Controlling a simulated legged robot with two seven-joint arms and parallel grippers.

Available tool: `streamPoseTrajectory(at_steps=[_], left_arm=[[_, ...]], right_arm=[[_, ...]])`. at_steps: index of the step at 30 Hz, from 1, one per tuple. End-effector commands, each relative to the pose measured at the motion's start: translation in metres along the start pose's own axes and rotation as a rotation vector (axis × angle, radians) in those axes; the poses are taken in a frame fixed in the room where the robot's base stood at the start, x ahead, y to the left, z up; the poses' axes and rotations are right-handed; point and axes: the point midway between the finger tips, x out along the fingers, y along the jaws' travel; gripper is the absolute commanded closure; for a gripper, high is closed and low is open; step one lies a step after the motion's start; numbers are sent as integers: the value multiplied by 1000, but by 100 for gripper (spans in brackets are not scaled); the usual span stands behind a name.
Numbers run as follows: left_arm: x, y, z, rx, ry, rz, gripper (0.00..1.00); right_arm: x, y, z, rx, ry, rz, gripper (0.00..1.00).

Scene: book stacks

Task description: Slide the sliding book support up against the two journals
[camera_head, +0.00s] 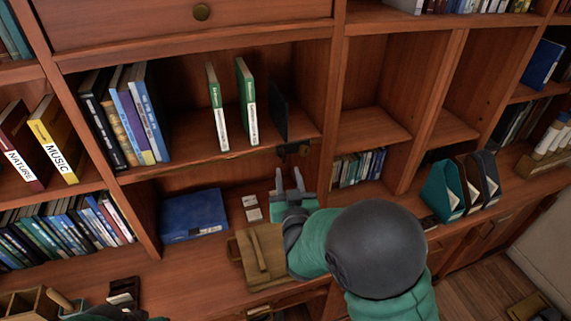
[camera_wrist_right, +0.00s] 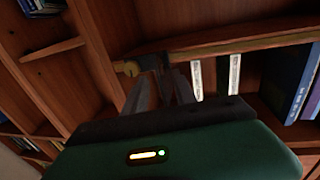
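Two green journals with white spines, the left one (camera_head: 216,105) and the right one (camera_head: 247,103), stand apart on the middle shelf. The sliding book support (camera_head: 279,108) is a dark upright plate to their right, with a gap between it and the right journal. Its dark fitting (camera_head: 293,148) sits at the shelf's front edge and also shows in the wrist view (camera_wrist_right: 150,62). My right gripper (camera_head: 288,173) is open and empty, just below and in front of that fitting; contact is unclear. My left gripper (camera_head: 65,302) is barely visible at the bottom left.
Taller books (camera_head: 145,110) stand at the left of the same shelf, with free room before the journals. Below are a blue box (camera_head: 194,214) and a brown wooden object (camera_head: 260,255) on the counter. A vertical divider (camera_head: 333,90) bounds the compartment on the right.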

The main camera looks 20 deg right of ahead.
Motion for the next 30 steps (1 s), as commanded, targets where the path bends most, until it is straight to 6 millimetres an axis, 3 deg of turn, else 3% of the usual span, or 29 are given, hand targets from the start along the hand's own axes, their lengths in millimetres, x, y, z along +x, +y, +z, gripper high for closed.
streamPoseTrajectory(at_steps=[6, 17, 25, 30], left_arm=[[-13, 0, -3, 0, -1, 0, 64], [-14, 0, -3, 0, -1, 0, 64], [-14, 0, -3, 0, -1, 0, 64], [-14, 0, -3, 0, -1, 0, 64]], right_arm=[[42, 0, -2, 0, 1, 1, 68], [53, 0, 0, 1, 1, -1, 68], [53, 0, 0, 1, 1, -1, 100], [53, 0, 0, 1, 1, -1, 100]])
